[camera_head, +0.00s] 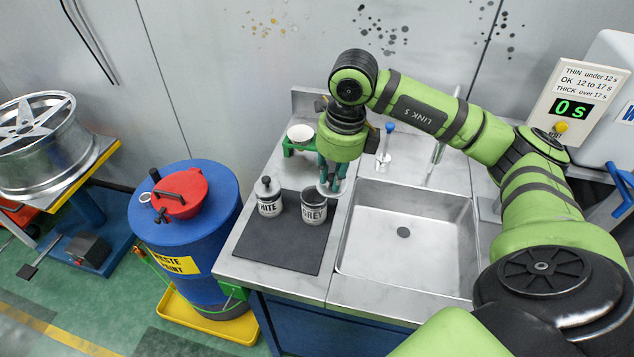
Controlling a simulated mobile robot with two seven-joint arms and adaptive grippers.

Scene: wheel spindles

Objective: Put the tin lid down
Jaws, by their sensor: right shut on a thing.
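My right gripper (332,178) points down from the raised green arm and is shut on the tin lid (329,189), a pale disc of which only part shows below the fingers. The lid is held just behind and to the right of the grey tin (314,209), overlapping its rim in the picture; I cannot tell the exact gap. The grey tin, labelled GREY, stands with a dark open top on the dark mat. The white tin (269,197) stands to its left with its knobbed lid on. My left gripper is not in view.
The dark mat (262,243) has free room in front of the tins. A sink (400,265) lies to the right. A green stand with a white cup (300,134) is behind. A blue waste drum (190,235) stands left of the bench. A timer (570,108) reads 0 s.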

